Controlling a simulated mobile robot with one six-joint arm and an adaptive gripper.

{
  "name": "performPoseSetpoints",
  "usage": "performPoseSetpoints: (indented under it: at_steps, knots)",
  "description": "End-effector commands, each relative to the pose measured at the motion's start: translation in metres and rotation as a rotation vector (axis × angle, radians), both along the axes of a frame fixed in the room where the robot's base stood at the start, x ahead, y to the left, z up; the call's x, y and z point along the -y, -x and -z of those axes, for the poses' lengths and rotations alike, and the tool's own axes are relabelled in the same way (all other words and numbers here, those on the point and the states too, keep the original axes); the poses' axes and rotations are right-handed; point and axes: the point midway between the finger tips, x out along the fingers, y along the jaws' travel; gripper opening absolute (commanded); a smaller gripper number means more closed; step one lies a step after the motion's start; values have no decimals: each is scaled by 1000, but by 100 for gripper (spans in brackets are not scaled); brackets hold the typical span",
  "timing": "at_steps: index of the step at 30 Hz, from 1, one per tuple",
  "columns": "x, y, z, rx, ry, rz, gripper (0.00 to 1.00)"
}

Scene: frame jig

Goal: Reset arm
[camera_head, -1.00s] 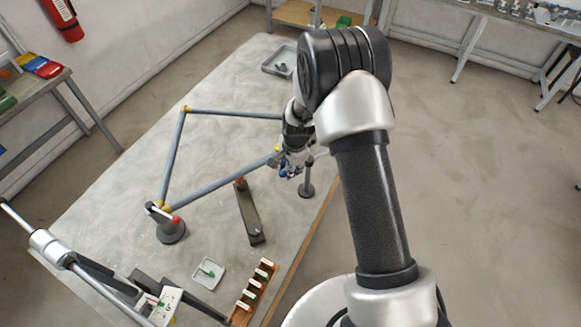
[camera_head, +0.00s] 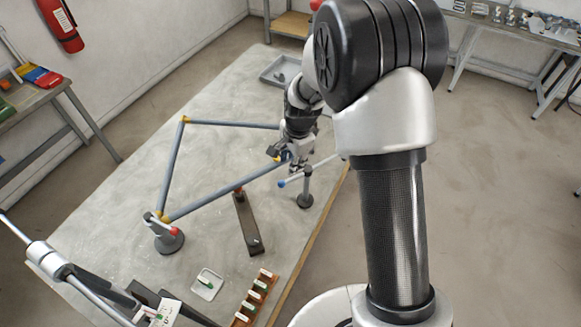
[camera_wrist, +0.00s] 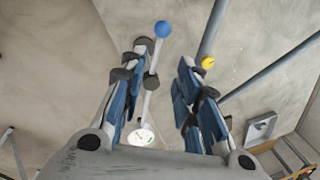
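My gripper (camera_head: 284,154) is above the right corner of the grey tube frame (camera_head: 225,190). In the wrist view, my gripper (camera_wrist: 166,62) has its blue-padded fingers apart with nothing clamped. A lever with a blue knob (camera_head: 282,184) sits on a round-footed stand (camera_head: 305,200) just below my gripper. The wrist view shows the blue knob (camera_wrist: 162,29) beyond the fingertips, with its rod running between the fingers in the picture; contact cannot be told. A second stand (camera_head: 169,240) with a red-tipped lever is at the frame's near-left corner.
The frame lies over a grey table (camera_head: 120,225). A dark bar (camera_head: 246,223), a small white tray (camera_head: 207,284) and a wooden rack (camera_head: 254,297) are near its front. A grey tray (camera_head: 280,70) is at the back. Side benches stand left and right.

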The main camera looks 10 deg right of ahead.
Motion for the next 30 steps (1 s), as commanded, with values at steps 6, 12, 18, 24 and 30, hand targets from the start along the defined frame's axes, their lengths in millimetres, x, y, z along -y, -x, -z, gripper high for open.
performPoseSetpoints:
  at_steps: [6,12,18,24,30]
  knots:
    - [1,2,-10,0,0,1,30]
    - [1,2,-10,0,0,0,30]
    - [1,2,-10,0,0,0,30]
    - [3,8,-22,21,8,-50,30]
    - [12,50,-62,86,58,-268,30]
